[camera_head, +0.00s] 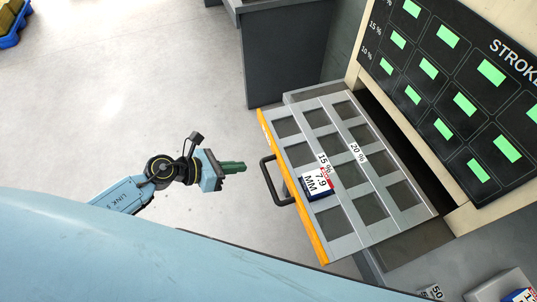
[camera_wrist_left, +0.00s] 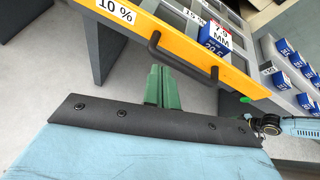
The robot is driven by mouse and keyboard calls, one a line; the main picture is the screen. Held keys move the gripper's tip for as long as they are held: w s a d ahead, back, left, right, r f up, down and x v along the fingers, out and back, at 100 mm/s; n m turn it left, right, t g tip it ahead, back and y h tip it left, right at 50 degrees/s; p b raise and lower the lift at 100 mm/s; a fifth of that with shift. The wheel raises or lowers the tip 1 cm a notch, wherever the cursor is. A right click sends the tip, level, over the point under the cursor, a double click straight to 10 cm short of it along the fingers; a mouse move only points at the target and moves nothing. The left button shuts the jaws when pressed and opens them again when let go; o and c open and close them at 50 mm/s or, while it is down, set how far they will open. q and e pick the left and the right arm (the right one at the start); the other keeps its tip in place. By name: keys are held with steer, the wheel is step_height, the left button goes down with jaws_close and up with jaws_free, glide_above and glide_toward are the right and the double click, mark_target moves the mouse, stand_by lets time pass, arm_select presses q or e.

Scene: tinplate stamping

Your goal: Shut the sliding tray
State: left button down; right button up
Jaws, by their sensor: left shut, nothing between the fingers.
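The sliding tray (camera_head: 352,215) is a grey grid of square pockets with a yellow front edge and a black bar handle (camera_head: 270,182). It sticks out of the cream machine front. A box marked 7.9 MM (camera_head: 317,183) sits on it. My left gripper (camera_head: 243,167) is shut and empty, with green fingers pointing at the tray front, a small gap short of the handle. In the left wrist view the fingers (camera_wrist_left: 162,84) show below and apart from the handle (camera_wrist_left: 170,54). A blue arm with a dark joint shows at the right there; its gripper is unclear.
The black STROKE panel (camera_head: 440,75) with green squares stands above the tray. A dark grey cabinet (camera_head: 285,55) is behind and left of it. A rack with several blue boxes (camera_wrist_left: 308,98) is at the right in the wrist view. The floor left of the tray is clear.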

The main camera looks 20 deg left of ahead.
mark_target(279, 164)
arm_select(q)
steer(key=w+d+m, duration=0.1)
steer(key=d, duration=0.1)
steer(key=w+d+f+m, duration=0.1)
steer(key=w+d, duration=0.1)
steer(key=d, duration=0.1)
steer(key=w+d+f+m+g, duration=0.1)
steer(key=d, duration=0.1)
steer(key=shift+w+d+f+p, duration=0.25)
steer(key=shift+w+d+p, duration=0.05)
steer(key=shift+w+p, duration=0.05)
